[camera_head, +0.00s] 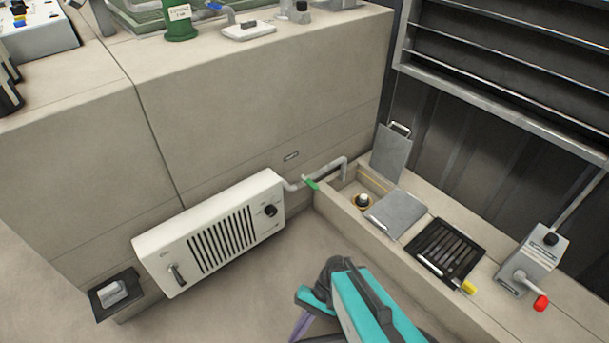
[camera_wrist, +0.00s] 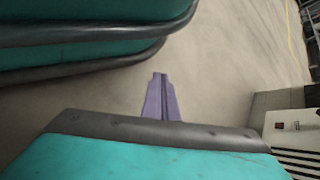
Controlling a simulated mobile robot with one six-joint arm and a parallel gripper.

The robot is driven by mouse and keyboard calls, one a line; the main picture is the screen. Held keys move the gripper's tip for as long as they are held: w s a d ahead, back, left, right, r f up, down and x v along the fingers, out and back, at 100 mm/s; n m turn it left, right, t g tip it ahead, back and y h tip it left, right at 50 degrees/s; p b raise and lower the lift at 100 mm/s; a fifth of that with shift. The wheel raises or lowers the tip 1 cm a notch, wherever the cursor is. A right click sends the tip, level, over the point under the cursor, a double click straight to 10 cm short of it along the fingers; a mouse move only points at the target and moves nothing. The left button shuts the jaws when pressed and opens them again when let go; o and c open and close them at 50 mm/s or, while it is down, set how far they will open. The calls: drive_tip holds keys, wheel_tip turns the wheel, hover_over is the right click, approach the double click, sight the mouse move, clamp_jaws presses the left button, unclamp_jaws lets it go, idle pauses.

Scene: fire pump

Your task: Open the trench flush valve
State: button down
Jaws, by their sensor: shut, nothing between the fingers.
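A grey pipe (camera_head: 330,168) runs from the wall beside the white heater-like unit and bends down into the open section of the trench. A green lever handle (camera_head: 311,184), which looks like the flush valve's, sits on this pipe, angled down to the right. My gripper (camera_wrist: 160,77) shows in the wrist view with its purple fingers together, empty, over bare floor. In the head view only part of the purple fingers (camera_head: 302,323) shows at the bottom edge, below and well apart from the handle. The valve is not seen in the wrist view.
The white unit (camera_head: 215,235) stands left of the pipe. Along the trench (camera_head: 345,215) are a tilted grey cover (camera_head: 397,214), a black grate (camera_head: 447,248) and a grey box with a red-knobbed lever (camera_head: 532,268). Bare floor (camera_head: 265,290) lies between.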

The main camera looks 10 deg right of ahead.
drive_tip(key=s+d+r+n+h+p, duration=0.1)
drive_tip(key=d+r+p, duration=0.3)
drive_tip(key=r+p, duration=1)
drive_tip(key=s+d+r+n+h+p, duration=0.1)
drive_tip(key=d+r+h+p, duration=0.3)
drive_tip(key=r+p, duration=1)
drive_tip(key=s+d+r+n+h+p, duration=0.1)
drive_tip(key=d+r+p, duration=0.4)
drive_tip(key=r+p, duration=0.9)
drive_tip(key=h+p, duration=0.1)
drive_tip(key=p, duration=0.7)
drive_tip(key=shift+d+r+n+t+h, duration=0.25)
drive_tip(key=shift+n+t+h, duration=0.05)
drive_tip(key=shift+t, duration=0.1)
drive_tip(key=shift+s+a, duration=0.1)
drive_tip(key=shift+a, duration=0.05)
